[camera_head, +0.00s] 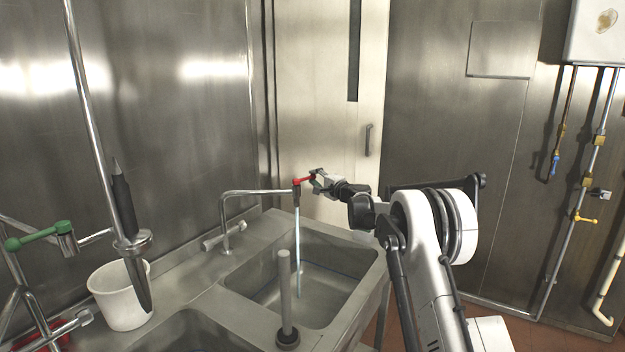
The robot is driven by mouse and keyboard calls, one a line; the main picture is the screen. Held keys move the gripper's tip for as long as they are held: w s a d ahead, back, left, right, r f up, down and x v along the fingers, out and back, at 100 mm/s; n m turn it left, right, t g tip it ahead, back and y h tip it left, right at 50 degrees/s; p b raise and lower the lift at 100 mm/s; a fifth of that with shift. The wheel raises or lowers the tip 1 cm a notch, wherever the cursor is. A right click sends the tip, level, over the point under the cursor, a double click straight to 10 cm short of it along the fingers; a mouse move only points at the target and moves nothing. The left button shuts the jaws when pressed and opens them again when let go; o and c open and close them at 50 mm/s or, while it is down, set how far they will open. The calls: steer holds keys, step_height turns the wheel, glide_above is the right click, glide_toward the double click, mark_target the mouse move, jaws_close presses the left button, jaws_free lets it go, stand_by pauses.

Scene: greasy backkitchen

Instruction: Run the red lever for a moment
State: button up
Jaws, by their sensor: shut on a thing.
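The red lever (304,181) sits at the end of a grey swing spout (255,192) over the far sink basin. My gripper (314,178) is at the lever's right end, shut on it. The fingertips partly hide that end of the lever. A thin stream of water (298,245) runs from the spout's end down into the far basin (318,292).
A green lever (35,236) is on another tap at the left. A white bucket (122,300) and a hanging spray handle (123,205) stand by the near basin. Wall pipes with valves (587,219) are at the right.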

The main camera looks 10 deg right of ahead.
stand_by(0.3)
steer(key=shift+s+d, duration=0.3)
steer(key=shift+s, duration=0.25)
steer(key=o, duration=0.9)
steer(key=shift+o, duration=0.2)
steer(key=v, duration=1.2)
